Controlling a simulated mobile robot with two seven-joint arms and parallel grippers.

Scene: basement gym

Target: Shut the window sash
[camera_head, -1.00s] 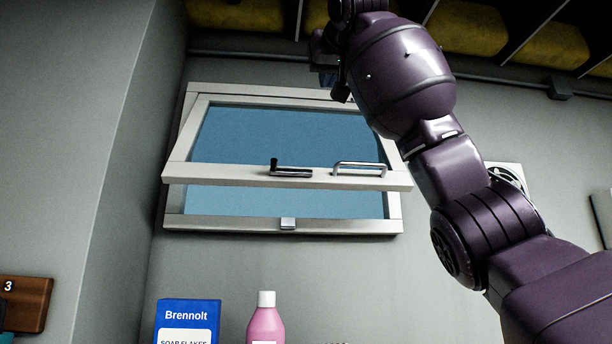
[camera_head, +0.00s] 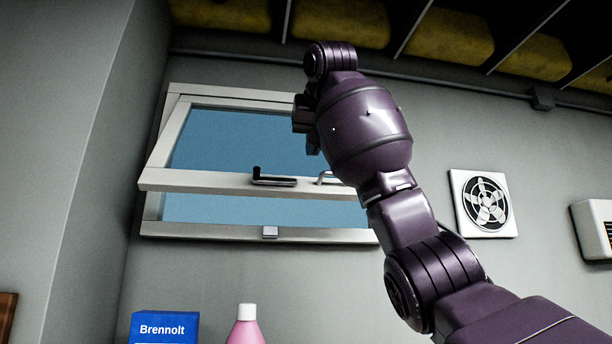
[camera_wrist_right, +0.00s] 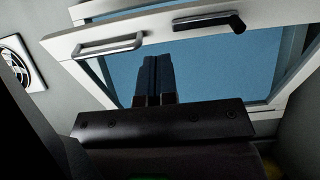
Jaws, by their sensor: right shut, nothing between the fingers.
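The window sash (camera_head: 215,182) is hinged along its top. Its white bottom rail stands out from the frame (camera_head: 300,235), with a gap below it. A dark lever handle (camera_head: 272,180) and a metal bar pull (camera_head: 324,178) sit on the rail. My arm hides part of the pull in the head view; the whole pull (camera_wrist_right: 108,46) shows in the wrist view. My right gripper (camera_head: 308,130) is in front of the sash's upper right. In the wrist view its fingers (camera_wrist_right: 156,78) are shut and empty before the blue pane. My left gripper is not in view.
A small catch (camera_head: 270,232) is on the lower frame. A fan vent (camera_head: 484,203) is on the wall to the right. A blue soap box (camera_head: 164,327) and a pink bottle (camera_head: 246,328) stand below. Pipes and shelving run overhead.

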